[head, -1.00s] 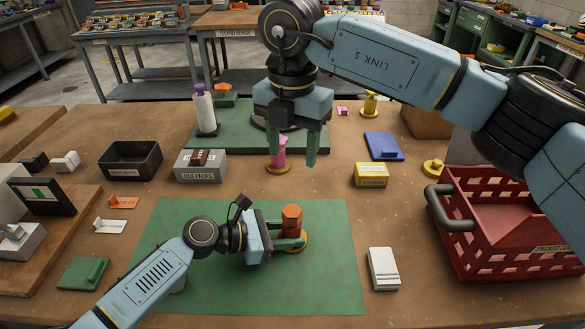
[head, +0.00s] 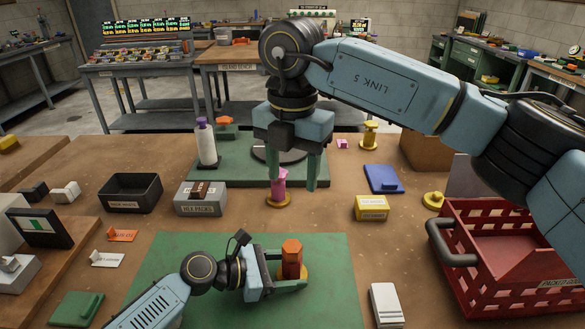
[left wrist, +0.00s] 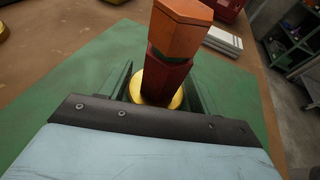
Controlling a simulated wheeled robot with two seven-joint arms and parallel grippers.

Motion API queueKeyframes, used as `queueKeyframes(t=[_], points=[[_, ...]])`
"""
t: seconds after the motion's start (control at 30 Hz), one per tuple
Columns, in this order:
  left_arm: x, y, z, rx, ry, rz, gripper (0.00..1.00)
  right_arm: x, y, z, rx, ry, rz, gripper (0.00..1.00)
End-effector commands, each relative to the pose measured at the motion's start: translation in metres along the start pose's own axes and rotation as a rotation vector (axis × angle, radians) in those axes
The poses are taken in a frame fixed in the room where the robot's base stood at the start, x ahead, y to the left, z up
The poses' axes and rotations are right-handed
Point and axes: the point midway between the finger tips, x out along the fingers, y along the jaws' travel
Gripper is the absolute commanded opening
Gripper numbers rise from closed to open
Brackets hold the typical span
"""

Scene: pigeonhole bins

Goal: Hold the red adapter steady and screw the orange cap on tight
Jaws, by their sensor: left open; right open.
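The red adapter (head: 291,265) stands upright on a round yellow base (head: 304,273) on the green mat (head: 200,250). The orange hexagonal cap (head: 291,247) sits on top of it; I cannot tell how tightly. In the left wrist view the cap (left wrist: 178,28) is above the darker red adapter (left wrist: 163,78). My left gripper (head: 290,271) is open, low down, with its green fingers on either side of the adapter; contact is not clear. My right gripper (head: 293,186) is open and empty, pointing down beyond the mat, near a pink piece (head: 279,184).
The pink piece stands on a yellow base. A yellow box (head: 371,208), blue block (head: 383,179) and red crate (head: 490,262) are to the right. A white block (head: 386,305) lies right of the mat. A grey box (head: 201,199) and black bin (head: 130,193) stand at left.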

Motion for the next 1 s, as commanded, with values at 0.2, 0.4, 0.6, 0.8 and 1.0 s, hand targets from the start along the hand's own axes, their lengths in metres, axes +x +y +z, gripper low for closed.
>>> queueKeyframes(t=[0.2, 0.4, 0.6, 0.8, 1.0], points=[[-0.027, 0.001, -0.001, 0.001, 0.003, 0.002, 0.62, 0.0, 0.0, 0.0, 0.0, 0.0, 0.0, 0.53], [-0.071, 0.0, -0.001, 0.0, 0.004, 0.002, 0.62, 0.0, 0.0, 0.0, 0.0, 0.0, 0.0, 0.53], [-0.105, 0.0, -0.001, -0.001, 0.002, 0.0, 0.62, 0.0, 0.0, 0.0, 0.0, 0.0, 0.0, 0.53], [-0.119, 0.0, 0.0, 0.0, 0.0, 0.0, 0.62, 0.0, 0.0, 0.0, 0.0, 0.0, 0.0, 0.53], [-0.12, 0.0, 0.0, 0.0, 0.0, 0.0, 0.62, 0.0, 0.0, 0.0, 0.0, 0.0, 0.0, 0.53]])
